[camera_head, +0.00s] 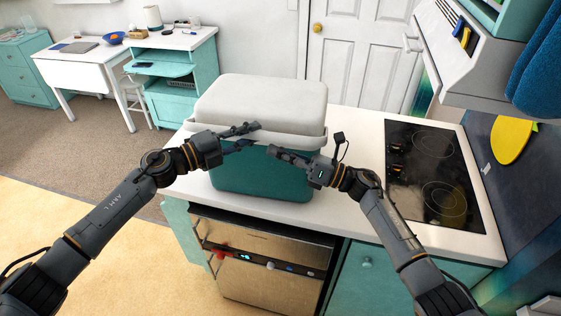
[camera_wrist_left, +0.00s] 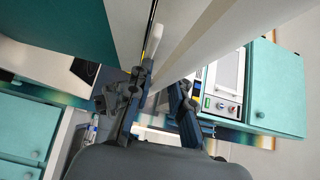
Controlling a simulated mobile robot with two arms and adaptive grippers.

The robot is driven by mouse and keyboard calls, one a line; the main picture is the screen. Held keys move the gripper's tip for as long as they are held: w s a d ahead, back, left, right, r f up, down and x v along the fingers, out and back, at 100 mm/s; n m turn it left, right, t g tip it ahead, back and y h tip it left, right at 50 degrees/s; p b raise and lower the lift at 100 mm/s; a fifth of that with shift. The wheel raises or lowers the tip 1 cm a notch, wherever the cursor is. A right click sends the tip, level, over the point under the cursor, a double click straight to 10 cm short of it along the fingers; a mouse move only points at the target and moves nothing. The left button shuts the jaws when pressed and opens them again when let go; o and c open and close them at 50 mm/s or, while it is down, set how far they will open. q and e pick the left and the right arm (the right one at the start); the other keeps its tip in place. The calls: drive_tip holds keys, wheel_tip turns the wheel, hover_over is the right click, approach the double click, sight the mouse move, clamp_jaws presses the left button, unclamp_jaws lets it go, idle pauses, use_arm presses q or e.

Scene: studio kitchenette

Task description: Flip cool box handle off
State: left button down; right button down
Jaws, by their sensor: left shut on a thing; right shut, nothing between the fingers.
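The cool box (camera_head: 262,180) stands on the white counter, with a teal body and a pale grey lid (camera_head: 262,98) that is closed. Its pale handle (camera_head: 292,139) runs across the front just under the lid's edge. My left gripper (camera_head: 254,135) is at the front left of the box, shut on the handle. In the left wrist view the left gripper (camera_wrist_left: 164,80) has a pale bar (camera_wrist_left: 153,42) at its fingers; the exact contact is partly hidden. My right gripper (camera_head: 273,151) is shut and empty in front of the teal body, below the handle.
A black cooktop (camera_head: 432,175) lies on the counter to the right of the box. A metal-fronted appliance (camera_head: 262,260) sits under the counter. A white door (camera_head: 360,50) stands behind. A strip of counter (camera_head: 355,150) between box and cooktop is clear.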

use_arm(q)
drive_tip(key=shift+r, duration=0.25)
use_arm(e)
drive_tip(key=shift+r, duration=0.1)
drive_tip(key=shift+w+d+r, duration=0.1)
drive_tip(key=shift+w+r, duration=0.25)
drive_tip(key=shift+r, duration=0.45)
use_arm(q)
drive_tip(key=shift+w+f, duration=0.1)
drive_tip(key=shift+f, duration=0.15)
use_arm(e)
drive_tip(key=shift+w+d+r, duration=0.1)
drive_tip(key=shift+w+r, duration=0.15)
use_arm(q)
drive_tip(key=c, duration=1.4)
unclamp_jaws()
drive_tip(key=shift+c, duration=0.2)
use_arm(e)
drive_tip(key=shift+r, duration=0.1)
use_arm(q)
drive_tip(key=shift+o, duration=1.4)
drive_tip(key=shift+s, duration=0.25)
use_arm(e)
drive_tip(key=shift+s+r, duration=0.1)
drive_tip(key=shift+s, duration=0.1)
use_arm(q)
drive_tip(key=shift+r, duration=0.1)
use_arm(e)
drive_tip(key=shift+s, duration=0.15)
